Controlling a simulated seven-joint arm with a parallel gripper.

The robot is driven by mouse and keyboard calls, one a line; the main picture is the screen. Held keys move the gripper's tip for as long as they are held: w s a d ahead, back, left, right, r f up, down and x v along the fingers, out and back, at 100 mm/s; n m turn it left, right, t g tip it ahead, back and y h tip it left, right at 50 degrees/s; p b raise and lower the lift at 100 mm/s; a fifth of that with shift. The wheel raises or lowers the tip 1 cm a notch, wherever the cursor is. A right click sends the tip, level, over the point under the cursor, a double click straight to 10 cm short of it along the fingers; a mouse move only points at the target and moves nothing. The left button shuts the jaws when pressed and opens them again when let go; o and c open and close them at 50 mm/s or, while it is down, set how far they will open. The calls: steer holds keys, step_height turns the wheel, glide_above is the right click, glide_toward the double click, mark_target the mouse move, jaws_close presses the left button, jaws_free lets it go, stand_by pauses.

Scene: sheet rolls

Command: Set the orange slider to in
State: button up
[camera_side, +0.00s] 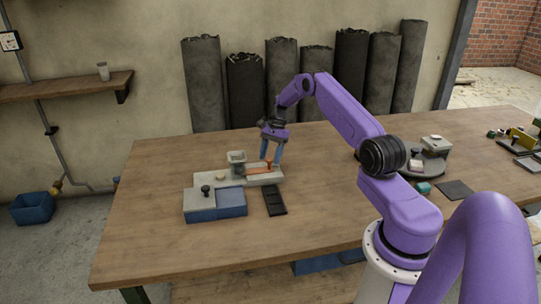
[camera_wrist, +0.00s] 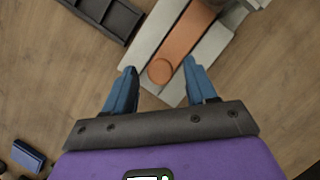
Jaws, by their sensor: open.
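The orange slider (camera_side: 258,171) is a flat strip with a round knob at its right end, lying in a light grey track (camera_side: 208,180) on the wooden table. In the wrist view the orange slider (camera_wrist: 185,42) runs from the upper right down to its knob, near the track's end (camera_wrist: 174,94). My gripper (camera_side: 271,157) points down over the knob end. In the wrist view my gripper (camera_wrist: 160,68) is open, its blue fingers on either side of the knob. I cannot tell whether either finger touches it.
A dark compartment tray (camera_side: 275,200) lies in front of the track. A blue-and-grey box (camera_side: 216,204) with a black knob is at front left. A round platform (camera_side: 420,163) holds blocks at right. The table's front left is clear.

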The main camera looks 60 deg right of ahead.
jaws_close()
glide_above(254, 170)
steer(key=shift+s+d, duration=0.1)
stand_by(0.4)
jaws_free()
